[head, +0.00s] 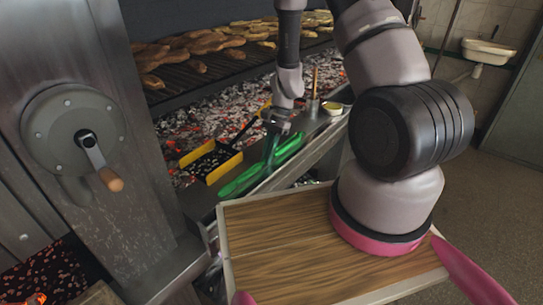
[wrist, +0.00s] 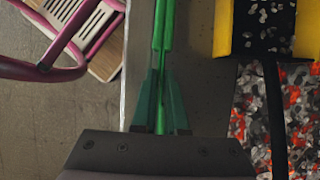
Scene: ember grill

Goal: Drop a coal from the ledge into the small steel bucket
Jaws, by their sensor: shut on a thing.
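My gripper (head: 273,138) is over the steel ledge (head: 318,142) along the grill's front. In the wrist view its dark green fingers (wrist: 160,100) are shut on bright green tongs (wrist: 163,30). In the head view the green tongs (head: 247,180) extend along the ledge; I cannot tell whether they touch it. No separate coal can be made out on the ledge. A small steel container (head: 312,106) with a wooden handle sticking up stands farther along the ledge; I cannot tell whether it is the bucket.
A yellow-sided scoop (head: 223,166) with dark lumps lies beside the tongs, toward the glowing coal bed (head: 200,117); the wrist view shows it too (wrist: 224,28). A pale bowl (head: 333,107) stands past the steel container. A crank wheel (head: 75,130) is at left. Floor at right is clear.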

